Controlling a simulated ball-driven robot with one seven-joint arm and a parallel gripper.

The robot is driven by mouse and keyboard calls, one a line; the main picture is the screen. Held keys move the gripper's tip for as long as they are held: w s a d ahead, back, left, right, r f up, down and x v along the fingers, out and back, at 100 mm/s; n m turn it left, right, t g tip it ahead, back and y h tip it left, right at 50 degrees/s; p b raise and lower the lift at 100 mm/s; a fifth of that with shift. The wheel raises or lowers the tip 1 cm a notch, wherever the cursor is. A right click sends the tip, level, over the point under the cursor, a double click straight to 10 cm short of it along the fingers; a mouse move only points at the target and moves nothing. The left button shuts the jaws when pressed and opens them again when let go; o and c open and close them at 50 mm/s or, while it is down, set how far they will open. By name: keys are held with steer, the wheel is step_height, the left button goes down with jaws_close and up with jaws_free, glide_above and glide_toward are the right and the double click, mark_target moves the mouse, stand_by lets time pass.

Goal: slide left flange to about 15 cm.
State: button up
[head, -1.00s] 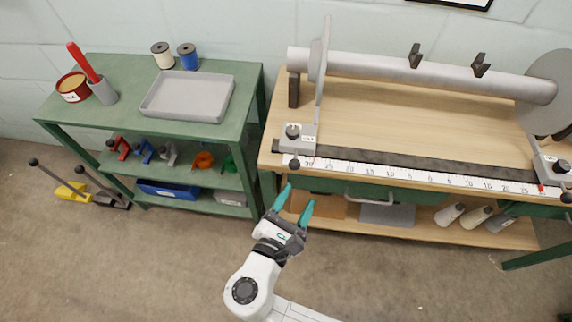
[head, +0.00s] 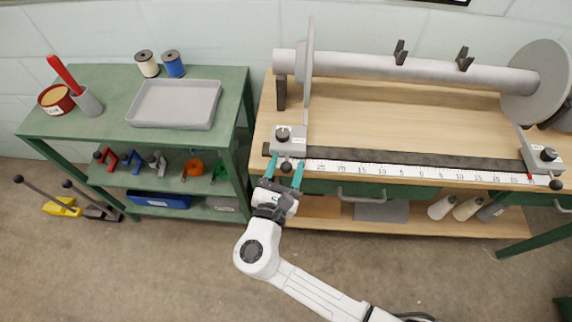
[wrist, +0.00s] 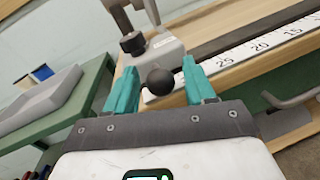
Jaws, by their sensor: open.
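The left flange (head: 309,75) is a grey disc standing at the left end of the beam, on a grey carriage block (head: 291,138) with a dark knob on top. The block sits at the left end of the dark rail, left of the 25 mark on the white scale (head: 400,171). A black ball handle (head: 286,167) sticks out at the block's front. It also shows in the wrist view (wrist: 160,81). My gripper (head: 284,174) is open, with its teal fingers on either side of the ball handle. Whether they touch it I cannot tell.
The right flange (head: 536,82) stands at the scale's right end, with its own block (head: 540,152). A drawer handle (head: 361,195) juts out below the bench edge. A green shelf (head: 110,150) with a grey tray (head: 175,103) stands to the left.

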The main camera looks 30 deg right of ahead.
steer(key=shift+w+d, duration=0.1)
steer(key=shift+c, duration=0.2)
jaws_close()
stand_by(0.5)
